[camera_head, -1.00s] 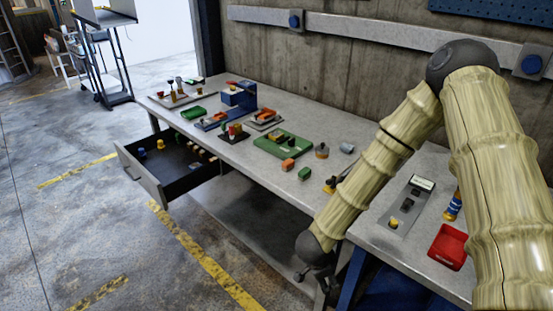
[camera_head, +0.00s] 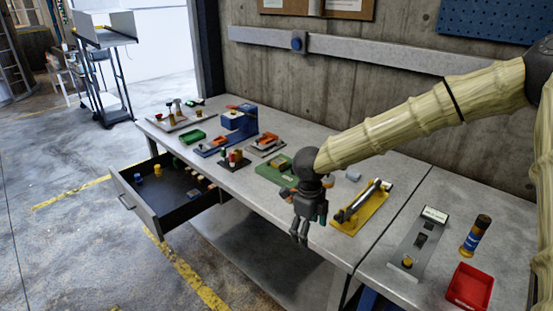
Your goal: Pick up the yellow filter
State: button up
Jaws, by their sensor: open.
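Which thing is the yellow filter is not certain from this view. A small upright yellow piece (camera_head: 157,169) stands in the open dark drawer (camera_head: 146,211) at the left, close to a blue piece (camera_head: 137,178). My gripper (camera_head: 299,236) hangs fingers down by the bench's front edge, well to the right of the drawer. It is open, with nothing visible between its fingers. My gripper and arm partly hide a green tray (camera_head: 268,173) behind them.
A yellow tool holder (camera_head: 362,208) lies just right of my gripper. A blue fixture (camera_head: 238,121) stands at the back. Open floor lies left of the drawer.

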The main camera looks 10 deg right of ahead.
aim_at(278, 164)
jog(key=i, duration=1.7)
